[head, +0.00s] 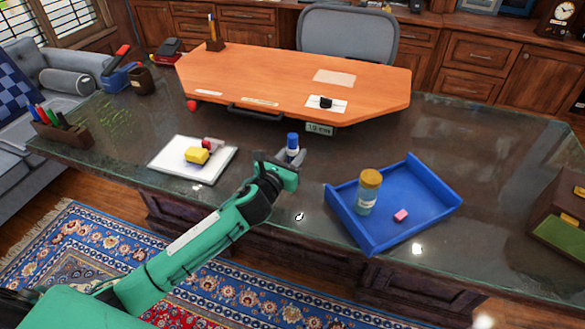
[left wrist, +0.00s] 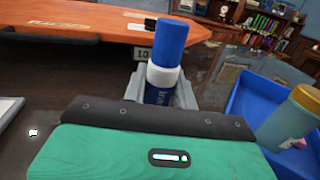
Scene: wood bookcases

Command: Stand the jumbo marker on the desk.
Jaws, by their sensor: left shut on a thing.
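The jumbo marker (head: 293,144) has a blue cap, a white collar and a blue body, and it is upright. My left gripper (head: 290,157) is shut on its lower part, over the dark glossy desk (head: 270,205). In the left wrist view the marker (left wrist: 168,62) rises upright between the grey fingers of the left gripper (left wrist: 160,92). Its lower end is hidden behind my gripper, so I cannot tell whether it touches the desk. My right gripper is not in view.
Right of the marker is a blue tray (head: 432,222) with a jar (head: 368,192) and a pink block (head: 401,216). Left is a white board (head: 170,163) with a yellow block (head: 197,156). Behind is a raised orange desktop (head: 270,75). Bare desk surrounds the gripper.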

